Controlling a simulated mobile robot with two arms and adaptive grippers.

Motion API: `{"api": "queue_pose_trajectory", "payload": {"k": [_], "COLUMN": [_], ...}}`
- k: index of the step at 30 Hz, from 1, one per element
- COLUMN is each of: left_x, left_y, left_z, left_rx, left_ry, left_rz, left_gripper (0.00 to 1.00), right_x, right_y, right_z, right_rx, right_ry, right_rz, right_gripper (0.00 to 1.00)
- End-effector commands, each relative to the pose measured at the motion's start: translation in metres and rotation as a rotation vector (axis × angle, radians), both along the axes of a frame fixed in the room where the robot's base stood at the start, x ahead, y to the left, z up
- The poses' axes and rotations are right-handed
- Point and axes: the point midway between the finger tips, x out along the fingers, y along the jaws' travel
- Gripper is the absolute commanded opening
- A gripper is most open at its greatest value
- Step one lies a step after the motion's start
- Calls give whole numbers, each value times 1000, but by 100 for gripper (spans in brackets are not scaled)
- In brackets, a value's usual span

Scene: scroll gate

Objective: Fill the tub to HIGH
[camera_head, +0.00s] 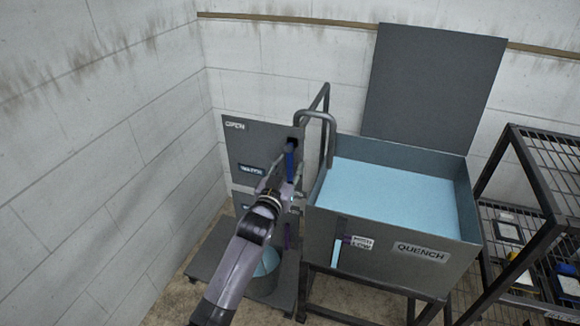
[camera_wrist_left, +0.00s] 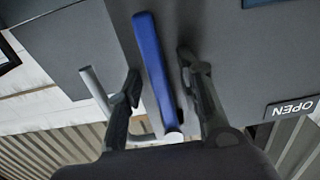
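The grey tub (camera_head: 390,255), labelled QUENCH, holds light blue water (camera_head: 385,195) with its surface below the rim. A blue lever handle (camera_head: 290,162) is on the grey panel (camera_head: 238,145) marked OPEN and WATER; the handle also shows in the left wrist view (camera_wrist_left: 155,70). My left gripper (camera_head: 280,181) is at the lever. In the wrist view its fingers (camera_wrist_left: 160,68) are apart, one on each side of the handle, with gaps visible. My right gripper is not in view.
A bent grey pipe (camera_head: 327,125) reaches over the tub's left edge. The tub's lid (camera_head: 425,85) stands open behind it. A black wire rack (camera_head: 530,200) is close on the right. A block wall (camera_head: 100,150) bounds the left side.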

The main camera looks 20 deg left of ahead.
Motion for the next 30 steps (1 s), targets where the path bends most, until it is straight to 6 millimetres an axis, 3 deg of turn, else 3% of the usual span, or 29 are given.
{"api": "queue_pose_trajectory", "payload": {"k": [9,24,30], "left_x": [2,2,2], "left_y": [0,0,0], "left_z": [0,0,0], "left_rx": [0,0,0], "left_ry": [1,1,1], "left_rz": [0,0,0], "left_gripper": [33,0,0], "right_x": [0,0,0], "right_y": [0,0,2], "right_z": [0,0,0], "right_rx": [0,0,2], "right_ry": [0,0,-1], "right_rz": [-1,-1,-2], "right_gripper": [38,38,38]}}
